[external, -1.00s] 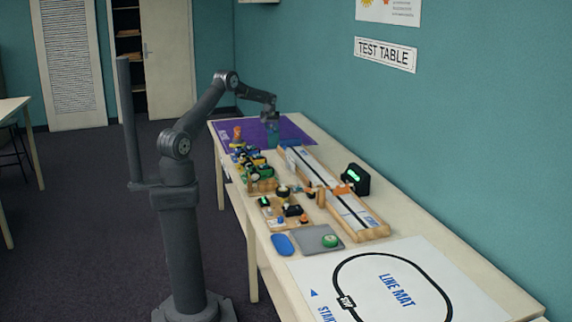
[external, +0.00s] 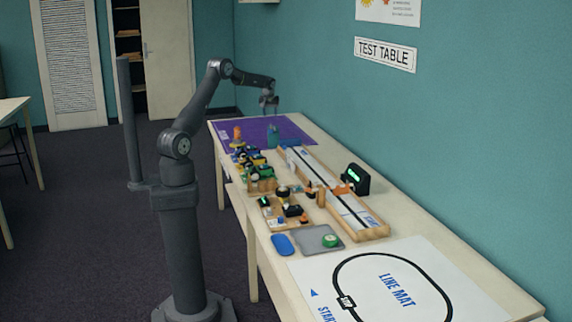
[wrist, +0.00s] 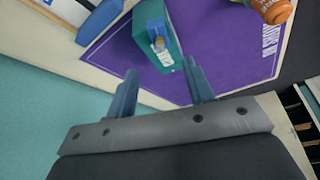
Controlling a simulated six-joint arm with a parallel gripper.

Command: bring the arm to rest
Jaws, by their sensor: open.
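My gripper (external: 269,103) is open and empty, raised above the far end of the table (external: 455,240). In the wrist view its two fingers (wrist: 160,88) stand apart with nothing between them. A teal box-like object (external: 273,135) stands on the purple mat (external: 250,128) below my gripper. In the wrist view the teal object (wrist: 158,35) is beyond the fingertips, apart from them.
An orange object (external: 237,133) stands on the mat's left side. Several small vehicles (external: 252,160) and a wooden-edged track (external: 340,200) fill the middle of the table. A dark timer (external: 355,179) with green digits stands near the wall. A line mat (external: 390,285) covers the near end.

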